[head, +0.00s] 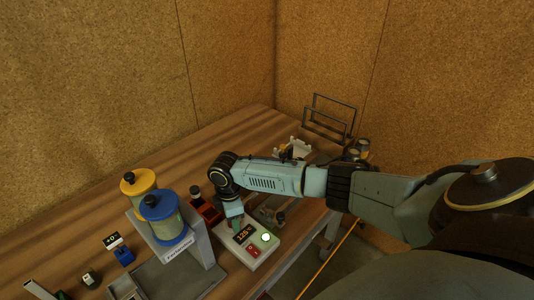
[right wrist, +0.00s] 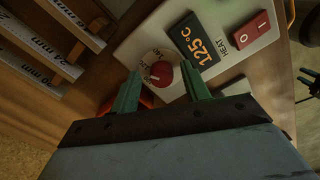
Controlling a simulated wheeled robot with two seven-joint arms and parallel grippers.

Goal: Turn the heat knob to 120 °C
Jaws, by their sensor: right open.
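The heat knob (right wrist: 160,73) is red on a white dial with printed numbers, seen in the right wrist view. The display (right wrist: 197,44) beside it on the pale control box (right wrist: 142,38) reads 125 °C. My right gripper (right wrist: 160,68) is open, its two green fingers on either side of the knob, with a visible gap at each side. In the head view my right gripper (head: 234,220) points down at the left end of the control box (head: 262,259) and hides the knob. My left gripper is not in view.
Wire racks (head: 328,117) stand at the back.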

